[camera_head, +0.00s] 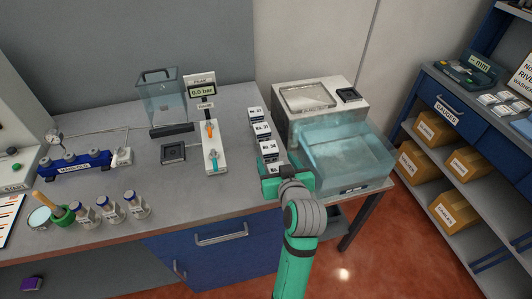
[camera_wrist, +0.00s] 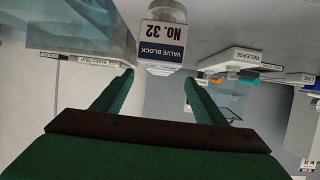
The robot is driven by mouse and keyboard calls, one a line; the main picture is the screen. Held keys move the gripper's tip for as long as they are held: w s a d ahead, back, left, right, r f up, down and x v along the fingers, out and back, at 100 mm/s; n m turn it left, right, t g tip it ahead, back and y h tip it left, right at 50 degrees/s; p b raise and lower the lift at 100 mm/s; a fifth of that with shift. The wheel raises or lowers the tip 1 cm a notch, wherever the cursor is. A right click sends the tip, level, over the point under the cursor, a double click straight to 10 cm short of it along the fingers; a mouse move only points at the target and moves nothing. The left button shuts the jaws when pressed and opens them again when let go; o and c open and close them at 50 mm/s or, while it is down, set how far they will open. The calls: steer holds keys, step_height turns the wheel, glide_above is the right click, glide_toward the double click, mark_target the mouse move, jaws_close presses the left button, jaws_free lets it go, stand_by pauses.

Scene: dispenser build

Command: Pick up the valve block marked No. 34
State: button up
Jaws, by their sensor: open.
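Several white valve blocks stand in a row along the right part of the bench in the head view: a far one (camera_head: 255,113), a middle one (camera_head: 261,130) and a nearer one (camera_head: 268,150). Their numbers are too small to read surely, so I cannot tell which is No. 34. The nearest block (camera_head: 275,168) is partly hidden by my gripper (camera_head: 286,182). In the wrist view, a block labelled No. 32 (camera_wrist: 166,40) is ahead of my gripper (camera_wrist: 158,77), in line with the gap between the open fingers. Nothing is held.
A clear bluish tray (camera_head: 345,158) is close to the right of the row. A post with a pressure display (camera_head: 202,90) and a release unit (camera_head: 213,150) stand to the left. Bare bench lies between that unit and the blocks.

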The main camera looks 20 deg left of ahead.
mark_target(270, 150)
steer(key=x, duration=0.9)
steer(key=shift+w+a+f, duration=0.1)
steer(key=shift+w+a, duration=0.1)
steer(key=shift+w, duration=0.05)
steer(key=c, duration=1.6)
steer(key=shift+r, duration=0.2)
